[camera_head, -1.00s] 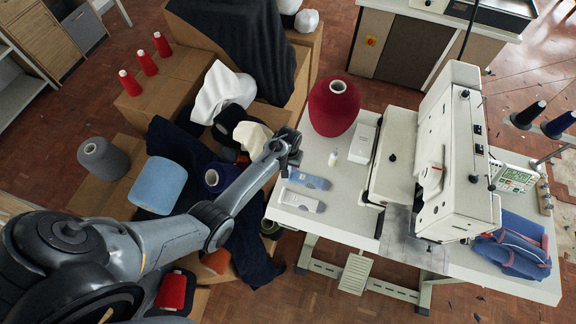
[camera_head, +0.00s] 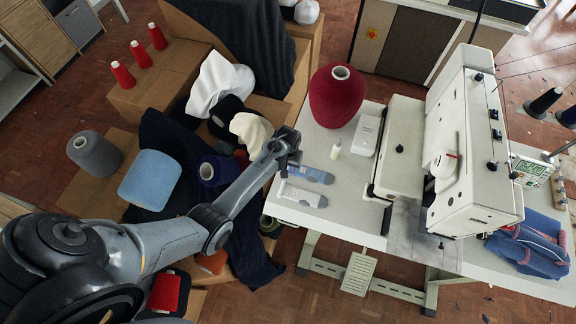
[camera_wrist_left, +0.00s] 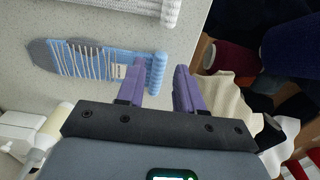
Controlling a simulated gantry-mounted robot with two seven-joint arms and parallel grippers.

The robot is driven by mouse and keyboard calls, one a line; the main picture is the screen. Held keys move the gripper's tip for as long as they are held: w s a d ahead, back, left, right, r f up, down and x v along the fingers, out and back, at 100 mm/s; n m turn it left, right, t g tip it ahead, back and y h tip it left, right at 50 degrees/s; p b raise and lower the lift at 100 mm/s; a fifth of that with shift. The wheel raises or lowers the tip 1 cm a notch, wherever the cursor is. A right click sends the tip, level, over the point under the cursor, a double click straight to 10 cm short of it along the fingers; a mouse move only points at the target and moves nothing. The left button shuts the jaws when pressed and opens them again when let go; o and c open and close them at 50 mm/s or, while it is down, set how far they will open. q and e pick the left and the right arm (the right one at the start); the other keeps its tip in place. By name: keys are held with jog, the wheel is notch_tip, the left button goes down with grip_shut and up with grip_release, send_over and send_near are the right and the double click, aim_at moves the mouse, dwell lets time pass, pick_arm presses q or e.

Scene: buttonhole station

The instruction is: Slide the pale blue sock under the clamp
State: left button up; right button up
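The pale blue sock (camera_head: 310,174) lies flat near the left edge of the white machine table, its cuff toward my gripper. In the left wrist view the blue sock (camera_wrist_left: 85,60) shows a grey toe and white stripes. My left gripper (camera_wrist_left: 160,88) is open and empty, with its two purple fingers apart beside the cuff; one finger overlaps the cuff's edge in the picture. I cannot tell if they touch. In the head view the left gripper (camera_head: 287,160) is at the table's left edge. The white sewing machine (camera_head: 470,150) stands right of the sock; its clamp is hard to make out. My right gripper is out of view.
A white-grey sock (camera_head: 302,195) lies just in front of the blue one. Boxes with cloth and cones fill the left. The tabletop between socks and machine is clear.

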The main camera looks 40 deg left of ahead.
pick_arm(q)
jog(key=shift+f, duration=0.15)
dwell(0.3)
jog(key=shift+f+b, duration=0.55)
jog(key=shift+f, duration=0.05)
jog(key=shift+f+b, duration=0.25)
jog(key=shift+b, duration=0.1)
dwell(0.5)
jog(key=shift+p, duration=0.4)
dwell(0.6)
jog(key=shift+c, duration=0.4)
grip_shut()
jog(key=shift+r, duration=0.2)
